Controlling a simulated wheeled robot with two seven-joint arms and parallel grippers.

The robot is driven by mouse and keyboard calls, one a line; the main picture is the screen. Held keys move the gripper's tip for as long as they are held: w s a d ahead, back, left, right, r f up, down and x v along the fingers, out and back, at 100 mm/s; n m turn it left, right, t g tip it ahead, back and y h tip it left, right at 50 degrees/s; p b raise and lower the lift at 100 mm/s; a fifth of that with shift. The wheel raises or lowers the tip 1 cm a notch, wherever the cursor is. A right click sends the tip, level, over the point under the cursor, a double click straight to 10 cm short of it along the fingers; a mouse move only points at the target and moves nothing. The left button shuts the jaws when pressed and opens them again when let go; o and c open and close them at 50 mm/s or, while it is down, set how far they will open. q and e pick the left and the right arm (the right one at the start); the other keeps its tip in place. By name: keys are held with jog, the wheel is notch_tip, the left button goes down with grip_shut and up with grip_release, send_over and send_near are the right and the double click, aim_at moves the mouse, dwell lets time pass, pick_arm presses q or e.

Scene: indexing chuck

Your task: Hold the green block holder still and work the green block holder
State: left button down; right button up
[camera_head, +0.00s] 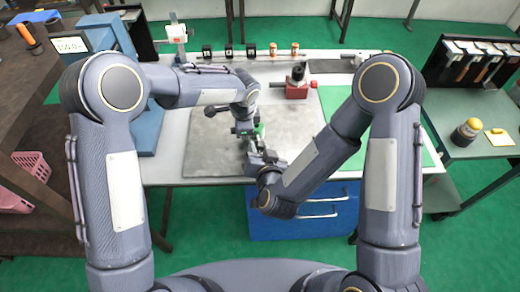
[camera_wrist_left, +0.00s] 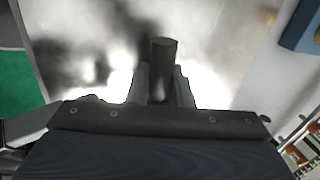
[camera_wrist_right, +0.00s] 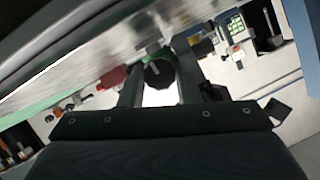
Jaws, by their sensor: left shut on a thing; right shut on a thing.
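The green block holder (camera_head: 257,130) stands on the grey plate in the middle of the bench, mostly covered by my two grippers. My left gripper (camera_head: 246,122) comes down on it from behind and above. In the left wrist view its fingers (camera_wrist_left: 163,85) are shut on a dark cylindrical part (camera_wrist_left: 163,55). My right gripper (camera_head: 256,150) reaches it from the front side. In the right wrist view its fingers (camera_wrist_right: 160,80) are closed around a dark round part (camera_wrist_right: 158,74), with a bit of green just beyond. The exact contacts are hidden in the head view.
The grey plate (camera_head: 205,150) is clear around the holder. A red vise-like block (camera_head: 297,90) stands behind right, beside a green mat (camera_head: 340,105). Several small black and orange containers line the back edge. A height gauge (camera_head: 178,35) and a display (camera_head: 72,45) stand back left.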

jog(key=m+y, duration=0.2)
jog(key=m, duration=0.1)
jog(key=shift+d+f+m, duration=0.15)
jog(key=shift+d+m, duration=0.05)
jog(key=shift+m, duration=0.1)
jog(key=shift+f+m+t+y, duration=0.1)
jog(key=shift+m+t+y, duration=0.6)
jog(key=shift+m, duration=0.7)
jog(key=o, duration=1)
jog(key=v, duration=0.7)
jog(key=shift+s+d, duration=0.2)
